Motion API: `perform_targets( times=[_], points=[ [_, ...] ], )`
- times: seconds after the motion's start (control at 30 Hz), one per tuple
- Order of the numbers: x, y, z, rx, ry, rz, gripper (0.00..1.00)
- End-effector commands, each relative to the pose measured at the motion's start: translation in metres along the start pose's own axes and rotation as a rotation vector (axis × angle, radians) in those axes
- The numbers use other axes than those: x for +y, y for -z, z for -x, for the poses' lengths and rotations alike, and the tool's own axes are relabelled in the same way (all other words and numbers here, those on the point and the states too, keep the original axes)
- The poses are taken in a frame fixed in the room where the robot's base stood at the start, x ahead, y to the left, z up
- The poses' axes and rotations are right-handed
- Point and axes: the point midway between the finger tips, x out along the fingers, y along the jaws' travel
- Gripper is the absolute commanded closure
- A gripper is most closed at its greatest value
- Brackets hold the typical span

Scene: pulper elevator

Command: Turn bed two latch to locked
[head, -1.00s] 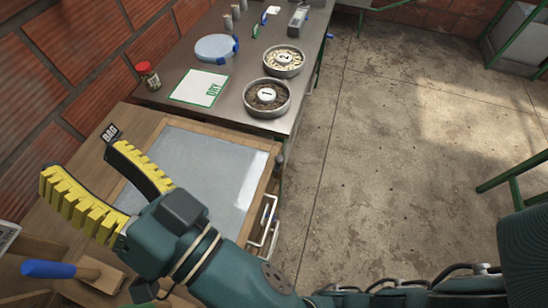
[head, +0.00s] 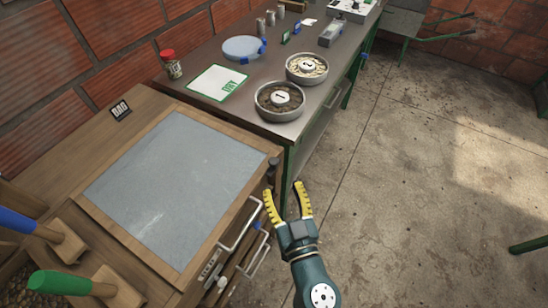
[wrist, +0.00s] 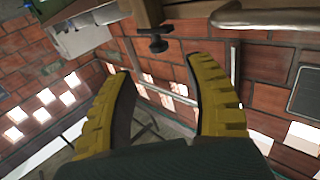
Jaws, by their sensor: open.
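My gripper (head: 284,191) is open and empty beside the right front of the wooden cabinet (head: 232,255). Its yellow fingers also show in the wrist view (wrist: 163,66), with nothing between them. A small dark knob (head: 273,167) sits at the cabinet's right corner, just beyond the fingertips. A dark knob (wrist: 158,44) also shows under a wooden edge in the wrist view, ahead of the open fingers and apart from them. A pale round knob (head: 222,283) is lower on the front. I cannot tell which of these is the bed two latch, nor its setting.
Two metal bar handles, upper (head: 241,224) and lower (head: 256,254), stick out from the cabinet front near my gripper.

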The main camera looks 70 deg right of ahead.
Motion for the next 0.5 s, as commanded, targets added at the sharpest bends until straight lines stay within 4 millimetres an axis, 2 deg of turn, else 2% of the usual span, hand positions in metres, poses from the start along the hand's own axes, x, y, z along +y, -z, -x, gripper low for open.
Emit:
perform_targets(
  times=[0.1,0.3,0.5],
  points=[
    [0.001,0.004,-0.03,0.002,-0.004,-0.001,0.46],
    [0.001,0.003,-0.072,0.002,-0.002,0.0,0.46],
    [0.0,0.001,-0.088,0.001,0.0,0.0,0.46]
  ],
)
